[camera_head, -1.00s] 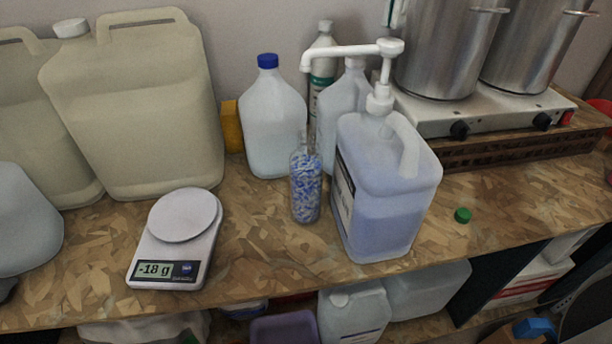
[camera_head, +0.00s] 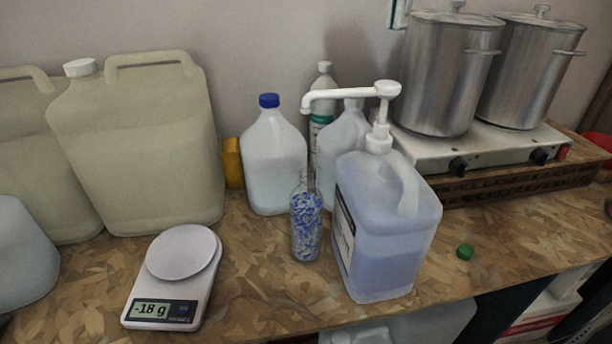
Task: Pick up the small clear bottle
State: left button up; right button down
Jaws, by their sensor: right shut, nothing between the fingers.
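The small clear bottle (camera_head: 306,228) stands upright on the wooden worktop (camera_head: 255,275). It holds blue and white bits, and its narrow neck is clear. It is close to the left side of the large pump jug (camera_head: 385,240), which holds bluish liquid. The jug's white pump spout (camera_head: 335,97) reaches left above the bottle. I can make out neither of my grippers in the head view.
A white scale (camera_head: 172,280) reading -18 g stands left of the bottle. A blue-capped jug (camera_head: 273,165) stands behind it, and large beige canisters (camera_head: 150,150) are at left. Steel pots (camera_head: 440,75) stand on a hob at right. A green cap (camera_head: 465,252) lies on the worktop.

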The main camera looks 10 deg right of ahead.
aim_at(306, 200)
jog(key=k, duration=1)
